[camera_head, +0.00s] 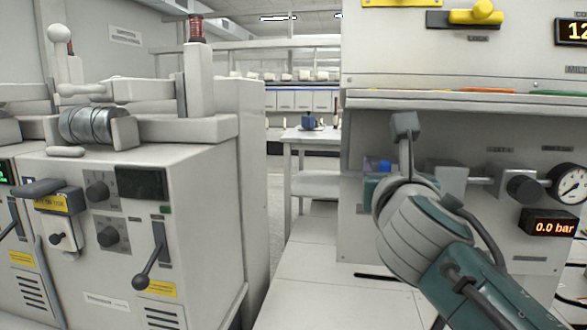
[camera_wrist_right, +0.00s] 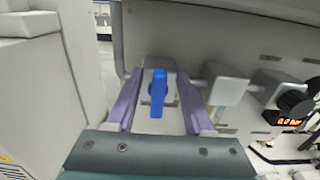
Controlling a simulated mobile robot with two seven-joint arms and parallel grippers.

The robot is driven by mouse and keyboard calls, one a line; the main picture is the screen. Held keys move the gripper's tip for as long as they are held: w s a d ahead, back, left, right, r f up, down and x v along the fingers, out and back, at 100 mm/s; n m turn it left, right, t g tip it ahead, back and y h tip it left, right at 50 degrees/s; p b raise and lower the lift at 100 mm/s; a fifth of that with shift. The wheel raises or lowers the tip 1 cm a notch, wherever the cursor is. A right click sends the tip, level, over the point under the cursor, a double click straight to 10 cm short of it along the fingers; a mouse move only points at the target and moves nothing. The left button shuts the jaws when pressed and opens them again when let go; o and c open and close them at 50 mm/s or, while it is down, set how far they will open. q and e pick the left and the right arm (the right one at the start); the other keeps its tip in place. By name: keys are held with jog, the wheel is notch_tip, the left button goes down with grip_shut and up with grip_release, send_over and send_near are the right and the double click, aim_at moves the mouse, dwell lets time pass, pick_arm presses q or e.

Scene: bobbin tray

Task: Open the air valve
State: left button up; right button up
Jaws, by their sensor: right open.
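The air valve's blue handle (camera_wrist_right: 157,93) is in the middle of the right wrist view, on a light block against the grey panel. It runs nearly up and down in that picture. My right gripper (camera_wrist_right: 160,76) is open, with one purple finger on each side of the handle and a visible gap to both. In the head view my right wrist covers most of the valve, and only a bit of the blue handle (camera_head: 384,166) shows. My left gripper is not in view.
Right of the valve are a grey block (camera_head: 450,183), a dark knob (camera_head: 525,189), a round gauge (camera_head: 568,184) and a display (camera_head: 549,227) reading 0.0 bar. A grey machine (camera_head: 130,220) with levers stands at the left. A table (camera_head: 312,136) stands behind the gap between.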

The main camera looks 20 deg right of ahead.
jog(key=shift+c, duration=0.4)
grip_shut()
